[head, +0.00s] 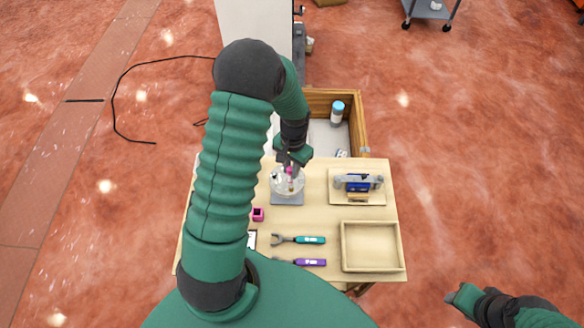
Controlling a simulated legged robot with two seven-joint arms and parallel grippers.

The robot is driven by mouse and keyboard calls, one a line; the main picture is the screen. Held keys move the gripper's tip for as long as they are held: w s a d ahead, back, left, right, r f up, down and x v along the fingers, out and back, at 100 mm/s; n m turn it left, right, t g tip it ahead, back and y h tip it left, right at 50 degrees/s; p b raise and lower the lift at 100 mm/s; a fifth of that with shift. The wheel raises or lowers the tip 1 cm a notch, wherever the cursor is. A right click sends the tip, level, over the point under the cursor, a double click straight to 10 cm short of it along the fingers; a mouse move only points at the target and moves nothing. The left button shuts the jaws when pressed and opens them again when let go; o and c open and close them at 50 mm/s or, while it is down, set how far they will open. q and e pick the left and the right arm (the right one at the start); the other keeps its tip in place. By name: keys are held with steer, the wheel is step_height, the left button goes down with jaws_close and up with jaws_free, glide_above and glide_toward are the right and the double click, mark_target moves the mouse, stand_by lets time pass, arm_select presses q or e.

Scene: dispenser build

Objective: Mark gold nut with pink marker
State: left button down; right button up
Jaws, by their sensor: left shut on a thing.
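My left gripper (291,160) is over the back middle of the table, shut on a small pink thing that looks like the pink marker (289,170). It points down over a round, pale, clear dish (300,186) on a grey square base (287,200). Small parts show in the dish; the gold nut is too small to make out with certainty. I cannot tell whether the marker tip touches anything. A pink holder (258,214) stands beside my arm, nearer the table's front. My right gripper (462,294) is low at the right, away from the table, its jaws unclear.
The wooden table (326,222) holds a teal wrench (311,240), a purple tool (310,262), an empty wooden tray (343,247) and a blue-grey device on a board (358,183). Behind is an open drawer (361,125) with a blue-capped bottle (337,113). My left arm hides the table's left side.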

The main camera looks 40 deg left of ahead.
arm_select(q)
steer(key=shift+d+f, duration=0.15)
steer(key=shift+f, duration=0.1)
steer(key=shift+f+b, duration=0.45)
stand_by(0.6)
steer(key=shift+s+d+f, duration=0.1)
steer(key=shift+s+d, duration=0.05)
steer(key=shift+d, duration=0.5)
stand_by(0.6)
steer(key=shift+d, duration=0.25)
steer(key=shift+d+p, duration=0.2)
steer(key=shift+p, duration=0.1)
steer(key=shift+d, duration=0.1)
steer(key=shift+f+b, duration=0.5)
steer(key=shift+f, duration=0.2)
stand_by(0.6)
stand_by(0.3)
